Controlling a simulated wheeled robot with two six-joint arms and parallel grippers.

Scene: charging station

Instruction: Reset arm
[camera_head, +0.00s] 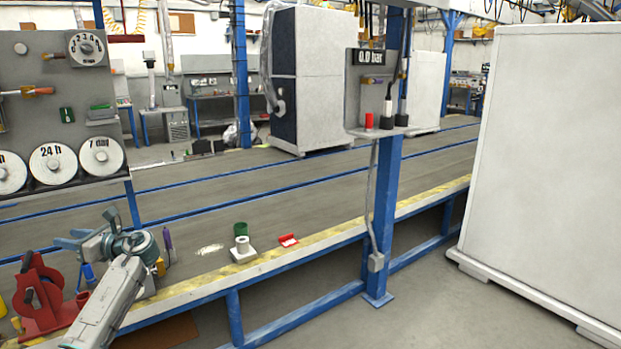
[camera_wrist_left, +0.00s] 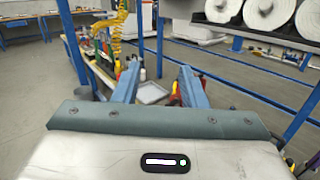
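My left arm comes in at the lower left of the head view, over the near end of the workbench. My left gripper (camera_head: 72,239) points away to the left there, past a red reel-like stand. In the left wrist view the two blue fingers of my left gripper (camera_wrist_left: 159,72) stand apart with nothing between them; floor and a pale tray (camera_wrist_left: 152,93) show beyond. My right arm and gripper are not in view.
The workbench edge (camera_head: 330,235) carries a green cup (camera_head: 241,229), a white block (camera_head: 243,252) and a red part (camera_head: 288,240). A blue post (camera_head: 384,220) holds a "0.0 bar" display (camera_head: 371,57). A white cabinet (camera_head: 550,150) stands right. The red stand (camera_head: 40,296) is close to my left arm.

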